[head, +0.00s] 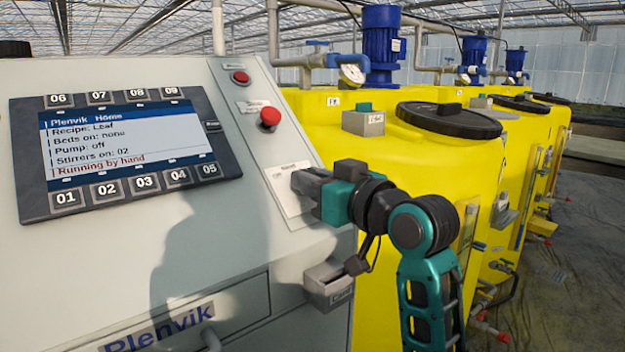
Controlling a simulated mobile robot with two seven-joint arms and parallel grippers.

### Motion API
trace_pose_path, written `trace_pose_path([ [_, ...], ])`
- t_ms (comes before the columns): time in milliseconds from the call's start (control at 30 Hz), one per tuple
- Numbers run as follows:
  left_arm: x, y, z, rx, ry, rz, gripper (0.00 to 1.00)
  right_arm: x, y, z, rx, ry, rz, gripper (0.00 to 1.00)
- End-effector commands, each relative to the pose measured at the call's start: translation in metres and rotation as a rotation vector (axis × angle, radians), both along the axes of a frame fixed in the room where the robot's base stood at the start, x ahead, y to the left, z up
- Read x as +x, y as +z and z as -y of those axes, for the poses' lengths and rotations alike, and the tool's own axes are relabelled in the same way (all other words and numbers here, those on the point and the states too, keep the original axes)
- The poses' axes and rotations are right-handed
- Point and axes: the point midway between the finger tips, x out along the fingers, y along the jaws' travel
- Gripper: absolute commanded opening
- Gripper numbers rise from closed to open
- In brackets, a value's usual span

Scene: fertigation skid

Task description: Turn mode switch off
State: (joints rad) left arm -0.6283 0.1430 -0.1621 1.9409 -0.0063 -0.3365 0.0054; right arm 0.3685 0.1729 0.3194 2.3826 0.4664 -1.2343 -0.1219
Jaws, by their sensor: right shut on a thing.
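My right gripper (302,183) reaches in from the right to the white switch plate (285,203) on the sloped grey control panel. Its fingers are shut on the mode switch at that plate. The knob itself is hidden behind the fingers, so I cannot tell which way it points. The display (125,150) to the left shows a "Plenvik Home" page with "Pump: off", "Stirrers on: 02" and, in red, "Running by hand". My left gripper is not in view.
Above the switch plate sit a red mushroom button (270,117) and a smaller red button (240,77). A small grey box (328,282) juts from the cabinet below my right gripper. Yellow tanks (390,155) with black lids and blue motors (381,45) stand close on the right.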

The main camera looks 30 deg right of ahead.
Motion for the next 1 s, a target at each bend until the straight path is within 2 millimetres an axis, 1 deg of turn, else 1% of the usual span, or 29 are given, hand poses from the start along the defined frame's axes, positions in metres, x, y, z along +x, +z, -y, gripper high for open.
trace_pose_path([
  [267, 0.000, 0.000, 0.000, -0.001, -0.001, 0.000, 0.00, 0.000, 0.000, 0.001, -0.021, 0.018, 0.002, 0.00],
  [433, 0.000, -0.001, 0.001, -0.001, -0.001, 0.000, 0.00, 0.000, 0.000, 0.003, -0.072, 0.072, 0.005, 0.00],
  [667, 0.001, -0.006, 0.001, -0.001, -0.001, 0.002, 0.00, 0.001, -0.001, 0.005, -0.192, 0.201, 0.012, 0.00],
  [1000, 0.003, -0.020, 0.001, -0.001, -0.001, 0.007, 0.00, 0.002, 0.000, 0.008, -0.378, 0.410, 0.029, 0.00],
])
